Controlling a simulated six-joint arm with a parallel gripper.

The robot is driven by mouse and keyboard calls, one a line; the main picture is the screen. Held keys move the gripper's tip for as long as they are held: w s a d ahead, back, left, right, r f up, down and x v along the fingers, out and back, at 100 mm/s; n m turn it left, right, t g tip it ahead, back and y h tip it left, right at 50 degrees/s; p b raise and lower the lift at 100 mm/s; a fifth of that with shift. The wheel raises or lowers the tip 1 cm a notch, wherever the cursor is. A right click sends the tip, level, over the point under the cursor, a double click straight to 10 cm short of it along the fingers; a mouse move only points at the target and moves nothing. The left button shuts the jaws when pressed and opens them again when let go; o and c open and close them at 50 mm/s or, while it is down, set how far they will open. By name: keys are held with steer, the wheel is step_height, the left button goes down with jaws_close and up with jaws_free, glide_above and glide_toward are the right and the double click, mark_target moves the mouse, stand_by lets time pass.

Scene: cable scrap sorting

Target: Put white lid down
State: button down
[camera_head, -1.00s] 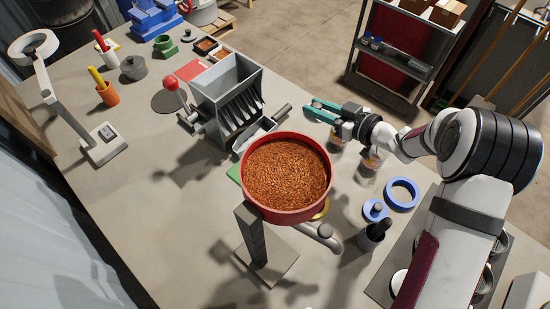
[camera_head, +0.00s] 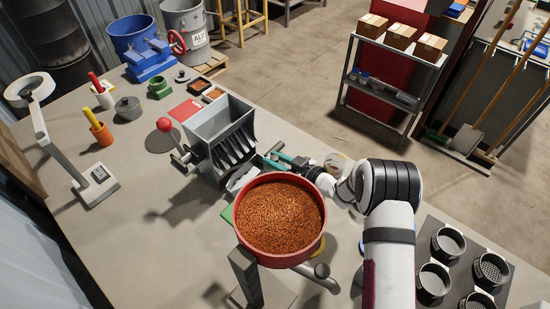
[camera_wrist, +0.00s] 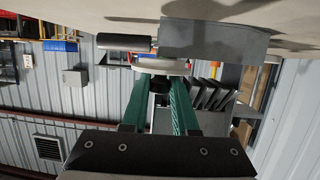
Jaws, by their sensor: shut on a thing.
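My gripper (camera_head: 277,160), with teal fingers, is beside the grey slatted machine, just behind the red pan of copper granules. In the wrist view its fingers (camera_wrist: 160,88) are shut on a small dark part below a pale round disc. This disc looks like the white lid (camera_wrist: 172,67), seen nearly edge-on at the fingertips. In the head view I cannot make out the lid.
The grey hopper machine (camera_head: 218,125) stands close left of my gripper. The red pan (camera_head: 321,240) on its stand is in front. A jar (camera_head: 337,160) stands partly behind my arm. Bare bench (camera_head: 120,230) lies at left.

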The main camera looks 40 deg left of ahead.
steer(key=c, duration=0.7)
jaws_free()
steer(key=shift+f, duration=0.1)
